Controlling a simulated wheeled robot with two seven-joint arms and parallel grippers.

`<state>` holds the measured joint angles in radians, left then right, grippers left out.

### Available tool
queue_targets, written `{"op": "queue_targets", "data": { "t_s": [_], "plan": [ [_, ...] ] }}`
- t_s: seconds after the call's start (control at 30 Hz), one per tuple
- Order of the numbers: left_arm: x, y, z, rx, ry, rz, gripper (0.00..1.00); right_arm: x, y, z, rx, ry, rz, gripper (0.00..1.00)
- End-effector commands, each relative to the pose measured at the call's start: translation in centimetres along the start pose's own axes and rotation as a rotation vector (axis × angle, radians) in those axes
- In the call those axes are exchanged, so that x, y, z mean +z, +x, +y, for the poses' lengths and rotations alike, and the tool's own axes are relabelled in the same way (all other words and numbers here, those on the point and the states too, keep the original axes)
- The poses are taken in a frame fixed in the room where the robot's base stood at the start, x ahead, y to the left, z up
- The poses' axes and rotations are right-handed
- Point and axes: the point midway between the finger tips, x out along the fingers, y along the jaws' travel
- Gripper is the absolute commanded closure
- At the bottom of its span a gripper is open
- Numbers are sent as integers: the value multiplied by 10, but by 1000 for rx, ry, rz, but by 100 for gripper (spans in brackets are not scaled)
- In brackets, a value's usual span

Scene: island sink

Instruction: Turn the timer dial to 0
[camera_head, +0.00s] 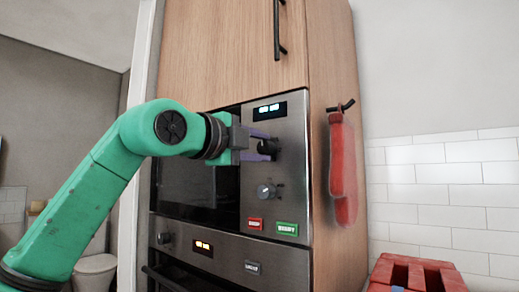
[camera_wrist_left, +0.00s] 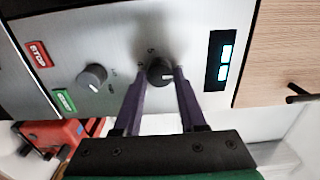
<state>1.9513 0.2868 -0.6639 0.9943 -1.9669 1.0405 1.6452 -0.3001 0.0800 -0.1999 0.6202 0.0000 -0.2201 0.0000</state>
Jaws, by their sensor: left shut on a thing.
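The microwave's control panel has two round dials. The upper black dial (camera_head: 267,148), below the lit display (camera_head: 269,110), looks like the timer dial; in the left wrist view it is a dark knob (camera_wrist_left: 160,71) with a light pointer mark. Small marks ring it, too small to read surely. My left gripper (camera_head: 258,146) has its two purple fingers on either side of this dial, shut on it. The fingers also show in the left wrist view (camera_wrist_left: 161,80). The lower grey dial (camera_head: 266,191) is untouched. My right gripper is not in view.
A red STOP button (camera_head: 255,223) and a green START button (camera_head: 287,229) sit below the dials. An oven (camera_head: 225,262) is underneath. A red mitt (camera_head: 342,165) hangs on the cabinet's right side. A red item (camera_head: 420,272) stands at lower right.

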Motion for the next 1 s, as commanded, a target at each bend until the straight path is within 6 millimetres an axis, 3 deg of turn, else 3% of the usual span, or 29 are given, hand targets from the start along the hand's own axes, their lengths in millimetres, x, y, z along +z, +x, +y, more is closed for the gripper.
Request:
{"op": "queue_targets", "data": {
  "t_s": [0.37,0.4,0.47,0.5,0.83,1.0],
  "plan": [
    [-1,2,4,11,-7,2,100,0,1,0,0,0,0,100],
    [-1,2,4,11,-7,2,56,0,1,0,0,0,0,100],
    [-1,1,4,11,-6,2,33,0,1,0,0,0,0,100],
    [-1,1,4,10,-6,2,30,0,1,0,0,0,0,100],
    [0,-3,2,3,-5,0,30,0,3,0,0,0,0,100],
    [1,-34,6,-1,-2,-2,30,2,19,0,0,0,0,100]
  ]
}}
